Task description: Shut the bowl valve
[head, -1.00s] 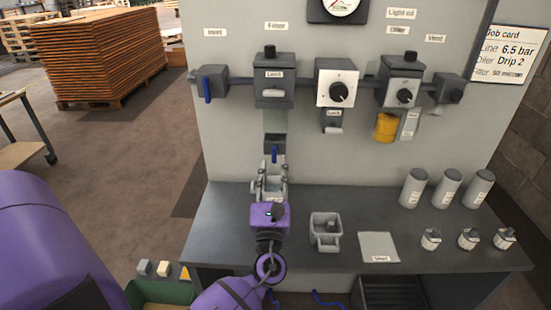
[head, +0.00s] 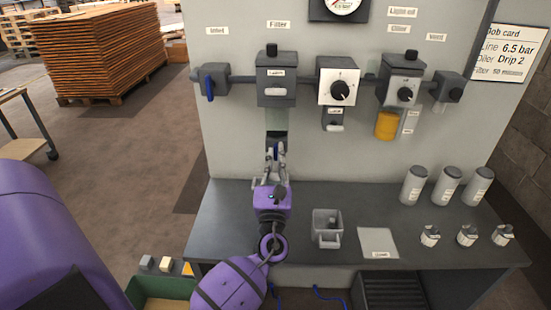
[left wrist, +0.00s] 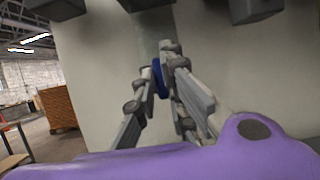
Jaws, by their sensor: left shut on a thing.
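The bowl valve is a small dark block below the filter housing (head: 276,88), with a blue lever (head: 276,152). My left gripper (head: 276,153) is at the lever, its fingers pointing up toward the panel. In the left wrist view the fingertips (left wrist: 165,70) are shut on the blue lever (left wrist: 159,78), with one finger on each side. The fingers hide much of the lever, so its exact angle is hard to tell. My right gripper is not in view.
Above are the inlet valve (head: 209,82) with a blue lever, the regulator (head: 338,82) and the oiler (head: 402,82). The bench (head: 350,205) holds a grey cup (head: 326,228), a flat pad (head: 378,242), several grey cylinders and small knobbed parts. A green bin (head: 140,290) stands at lower left.

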